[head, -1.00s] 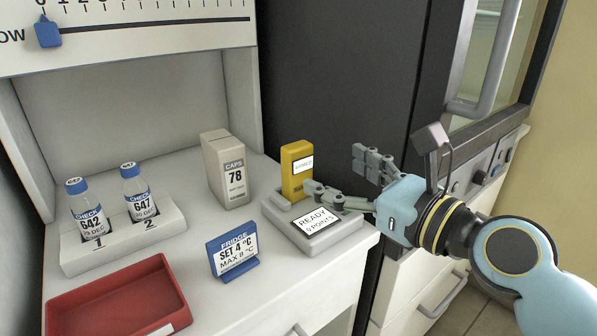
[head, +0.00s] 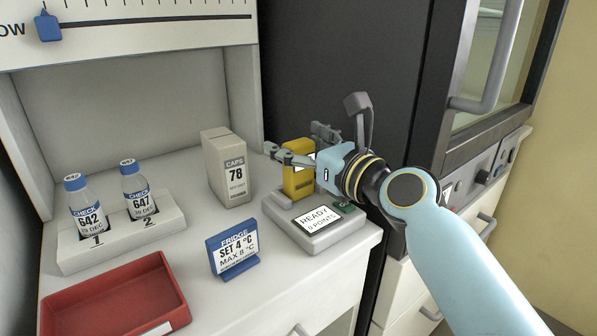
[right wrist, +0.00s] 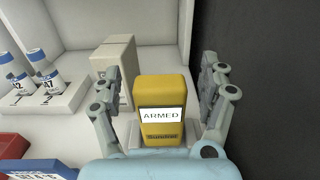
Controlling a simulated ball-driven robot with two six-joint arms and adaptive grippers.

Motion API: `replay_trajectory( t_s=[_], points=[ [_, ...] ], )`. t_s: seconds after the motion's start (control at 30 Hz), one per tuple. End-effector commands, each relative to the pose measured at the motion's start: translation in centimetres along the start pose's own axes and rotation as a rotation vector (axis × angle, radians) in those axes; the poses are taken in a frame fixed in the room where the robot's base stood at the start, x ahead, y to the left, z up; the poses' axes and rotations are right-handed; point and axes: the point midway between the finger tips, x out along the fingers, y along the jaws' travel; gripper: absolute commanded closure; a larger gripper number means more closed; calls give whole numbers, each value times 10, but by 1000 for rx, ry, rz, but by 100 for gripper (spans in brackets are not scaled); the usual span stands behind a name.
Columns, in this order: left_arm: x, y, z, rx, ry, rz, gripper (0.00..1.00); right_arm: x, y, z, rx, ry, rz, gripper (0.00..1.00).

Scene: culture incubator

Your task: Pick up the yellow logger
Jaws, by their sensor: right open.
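The yellow logger (head: 298,180) stands upright in the back of a grey dock (head: 316,238) whose screen reads "READY 0 POINTS". In the right wrist view the yellow logger (right wrist: 161,104) shows a white label reading "ARMED". My right gripper (head: 297,143) is open, with its fingers to either side of the logger's upper part. In the right wrist view a gap shows between the logger and each finger of the right gripper (right wrist: 160,92). In the head view the gripper hides part of the logger's top and label. My left gripper is not in view.
A grey "CAPS 78" box (head: 228,168) stands left of the logger. A blue fridge sign (head: 234,253) stands in front. A rack (head: 122,236) with two bottles and a red tray (head: 118,298) are further left. A dark cabinet wall (head: 345,60) rises close behind and right.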

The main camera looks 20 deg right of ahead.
Motion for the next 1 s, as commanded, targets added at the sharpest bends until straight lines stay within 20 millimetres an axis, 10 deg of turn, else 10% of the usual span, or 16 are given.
replay_trajectory(
  t_s=[0.17,0.67,1.0],
  points=[
    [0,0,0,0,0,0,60,0,0,0,0,0,0,26],
    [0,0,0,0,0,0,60,0,0,0,0,0,0,91],
    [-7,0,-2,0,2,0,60,0,0,11,-1,-2,1,91]
  ],
)
